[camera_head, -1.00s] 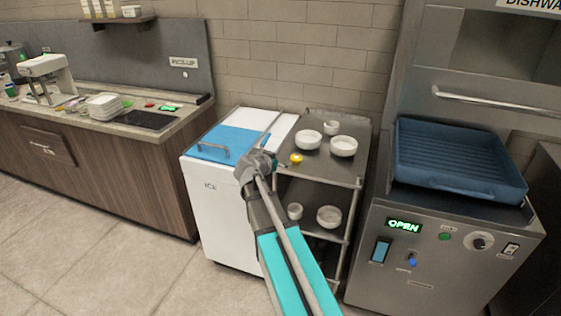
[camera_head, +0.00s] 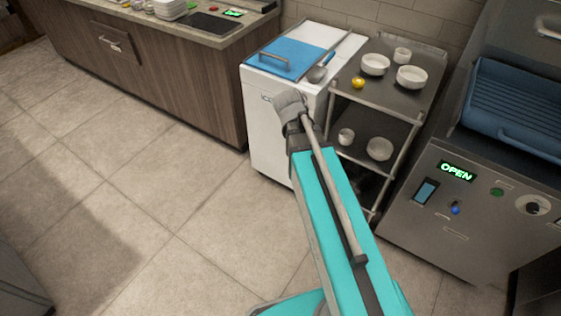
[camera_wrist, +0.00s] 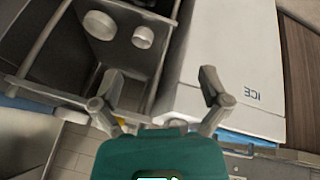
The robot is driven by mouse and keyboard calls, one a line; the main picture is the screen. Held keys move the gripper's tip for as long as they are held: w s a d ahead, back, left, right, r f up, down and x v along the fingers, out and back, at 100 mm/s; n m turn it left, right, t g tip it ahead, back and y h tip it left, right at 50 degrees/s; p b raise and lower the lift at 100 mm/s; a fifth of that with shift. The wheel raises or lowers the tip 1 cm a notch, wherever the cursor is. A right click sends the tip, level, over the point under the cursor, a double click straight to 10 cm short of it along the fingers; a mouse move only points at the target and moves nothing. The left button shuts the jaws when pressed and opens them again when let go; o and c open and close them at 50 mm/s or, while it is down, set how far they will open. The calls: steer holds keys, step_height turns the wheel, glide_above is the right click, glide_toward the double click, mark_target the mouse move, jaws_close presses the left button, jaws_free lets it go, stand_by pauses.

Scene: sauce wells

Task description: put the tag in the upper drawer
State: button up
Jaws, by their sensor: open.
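I cannot make out the tag in either view. A drawer front with a handle (camera_head: 114,46) shows in the wooden counter at the upper left of the head view; it looks closed. I cannot tell whether it is the upper drawer. My gripper (camera_head: 290,106) appears in front of the white ice bin in the head view, far from that drawer. In the wrist view my gripper (camera_wrist: 158,76) has its two fingers spread apart, with nothing between them.
The white ice bin (camera_head: 266,125) has a blue lid and a scoop (camera_head: 319,72) on top. Beside it a metal cart (camera_head: 345,102) holds white bowls and a yellow item (camera_head: 358,82). A dishwasher (camera_head: 430,225) stands at the right. The tiled floor (camera_head: 130,190) at left is clear.

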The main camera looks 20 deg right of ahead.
steer(key=s+a+f+n+g+y, duration=0.2)
steer(key=s+a+n+y, duration=0.2)
steer(key=a, duration=0.7)
steer(key=s+n, duration=0.2)
steer(key=s, duration=0.2)
steer(key=shift+s+a+y, duration=0.25)
steer(key=shift+a+y, duration=0.05)
steer(key=shift+y, duration=0.1)
steer(key=shift+o, duration=0.3)
